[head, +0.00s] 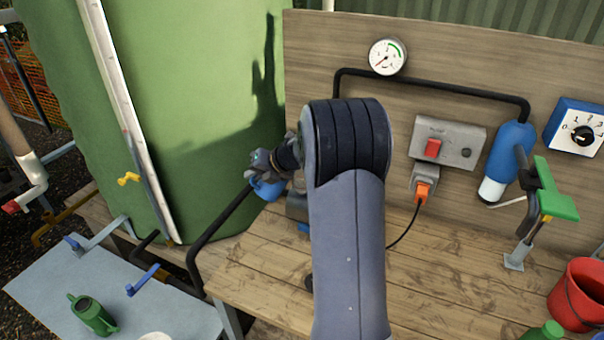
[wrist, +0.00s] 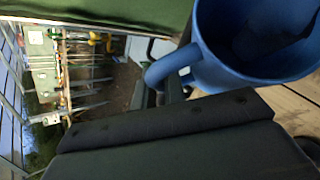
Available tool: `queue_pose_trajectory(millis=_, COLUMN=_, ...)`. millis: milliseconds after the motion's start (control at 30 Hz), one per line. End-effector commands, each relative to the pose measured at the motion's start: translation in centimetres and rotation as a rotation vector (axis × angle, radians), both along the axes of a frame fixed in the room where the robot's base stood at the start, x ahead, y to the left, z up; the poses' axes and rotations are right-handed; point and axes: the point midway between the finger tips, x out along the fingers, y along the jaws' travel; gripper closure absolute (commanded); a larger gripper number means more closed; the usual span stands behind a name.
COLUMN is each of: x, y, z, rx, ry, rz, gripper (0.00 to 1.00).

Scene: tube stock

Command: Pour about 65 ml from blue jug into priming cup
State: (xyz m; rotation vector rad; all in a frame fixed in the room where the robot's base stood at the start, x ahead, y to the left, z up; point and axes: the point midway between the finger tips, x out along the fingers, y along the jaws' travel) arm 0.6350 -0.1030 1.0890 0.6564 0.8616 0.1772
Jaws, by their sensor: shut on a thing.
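The blue jug (head: 268,189) is up in front of the green tank, at the far end of my arm in the head view. My gripper (head: 266,168) is shut on it. In the wrist view the blue jug (wrist: 225,70) fills the upper right, with its handle to the left and its open mouth partly showing. The inside looks dark blue; I cannot tell the liquid level or the exact tilt. I cannot pick out the priming cup for sure; my arm hides part of the bench, where a grey body with a bit of blue shows beside it.
The green tank (head: 200,90) stands behind the jug. A black pipe (head: 215,228) rises close to it. A green watering can (head: 92,314) is on the grey metal table at lower left. A red bucket (head: 578,295) stands at right. The bench between (head: 440,270) is mostly clear.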

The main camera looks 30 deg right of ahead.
Motion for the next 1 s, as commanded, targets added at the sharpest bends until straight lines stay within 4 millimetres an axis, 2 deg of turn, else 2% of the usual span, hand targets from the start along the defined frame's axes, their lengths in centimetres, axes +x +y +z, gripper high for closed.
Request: queue_pose_trajectory(millis=1000, x=0.17, y=-1.00, z=0.49, rx=0.078, ry=0.006, rz=-0.001, gripper=1.00)
